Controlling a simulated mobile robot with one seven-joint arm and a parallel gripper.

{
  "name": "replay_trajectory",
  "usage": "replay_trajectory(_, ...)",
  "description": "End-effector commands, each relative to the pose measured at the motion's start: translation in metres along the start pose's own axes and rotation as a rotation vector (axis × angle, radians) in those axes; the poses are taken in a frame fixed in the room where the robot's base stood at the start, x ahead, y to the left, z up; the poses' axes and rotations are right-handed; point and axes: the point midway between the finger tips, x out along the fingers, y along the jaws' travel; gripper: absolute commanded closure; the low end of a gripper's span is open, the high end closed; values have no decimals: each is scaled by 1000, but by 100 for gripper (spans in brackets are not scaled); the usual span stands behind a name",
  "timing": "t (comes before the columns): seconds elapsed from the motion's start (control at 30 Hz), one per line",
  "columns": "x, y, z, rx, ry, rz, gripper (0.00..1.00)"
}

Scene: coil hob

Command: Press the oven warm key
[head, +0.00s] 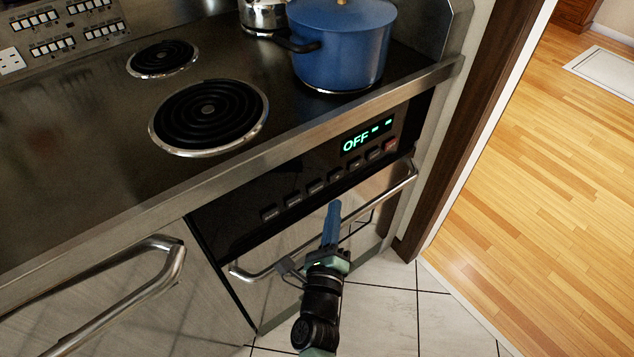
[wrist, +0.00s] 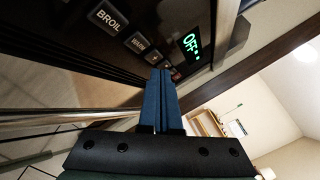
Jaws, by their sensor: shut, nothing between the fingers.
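The oven control panel (head: 285,190) shows in the head view as a dark strip under the hob edge, with a row of keys. In the wrist view the warm key (wrist: 137,43) is readable, between the broil key (wrist: 107,18) and smaller keys on the right. Key labels are too small to read in the head view. The green display (head: 367,136) reads OFF. My gripper (head: 334,206) is shut and empty, its blue fingers pointing toward the panel, below the key row. In the wrist view its fingertips (wrist: 161,73) appear right of and below the warm key; contact cannot be told.
An oven door handle (head: 250,274) runs below the panel, close to my gripper. A blue pot (head: 345,45) stands on the hob above, beside a bare coil (head: 208,112). A red key (head: 391,146) ends the row at right. Open wooden floor (head: 540,190) lies right.

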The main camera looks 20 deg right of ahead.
Motion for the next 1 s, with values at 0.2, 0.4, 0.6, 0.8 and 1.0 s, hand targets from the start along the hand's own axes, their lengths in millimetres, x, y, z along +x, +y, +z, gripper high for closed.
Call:
replay_trajectory(0.2,15,12,12,1,-2,1,100)
replay_trajectory(0.4,19,15,14,-1,-1,0,100)
replay_trajectory(0.6,19,15,14,-1,0,0,100)
replay_trajectory(0.8,19,15,14,0,0,0,100)
replay_trajectory(1.0,19,15,14,0,0,0,100)
